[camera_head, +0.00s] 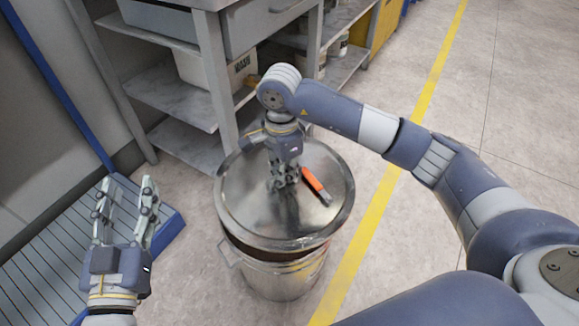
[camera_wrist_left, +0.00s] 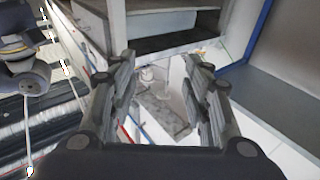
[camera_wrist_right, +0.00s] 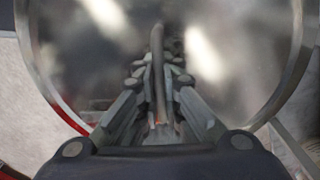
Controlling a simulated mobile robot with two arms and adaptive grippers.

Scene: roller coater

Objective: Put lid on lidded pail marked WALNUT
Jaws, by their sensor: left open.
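A round, shiny metal lid (camera_head: 240,205) is over the metal pail (camera_head: 285,283). A dark brownish band shows between the lid's rim and the pail's body; I cannot tell whether the lid touches the pail. No WALNUT marking is readable. My right gripper (camera_head: 283,185) points down at the middle of the lid. In the right wrist view its fingers close in on the lid's upright handle (camera_wrist_right: 158,65), with the lid (camera_wrist_right: 235,50) spread behind. My left gripper (camera_head: 124,190) is open and empty, left of the pail; its fingers also show apart in the left wrist view (camera_wrist_left: 160,90).
An orange and grey tool (camera_head: 316,186) shows on the lid, right of my right gripper. A shelving unit (camera_head: 213,80) with bins stands behind the pail. A ribbed blue-edged platform (camera_head: 60,240) is at left. Open floor with a yellow line (camera_head: 375,215) lies right.

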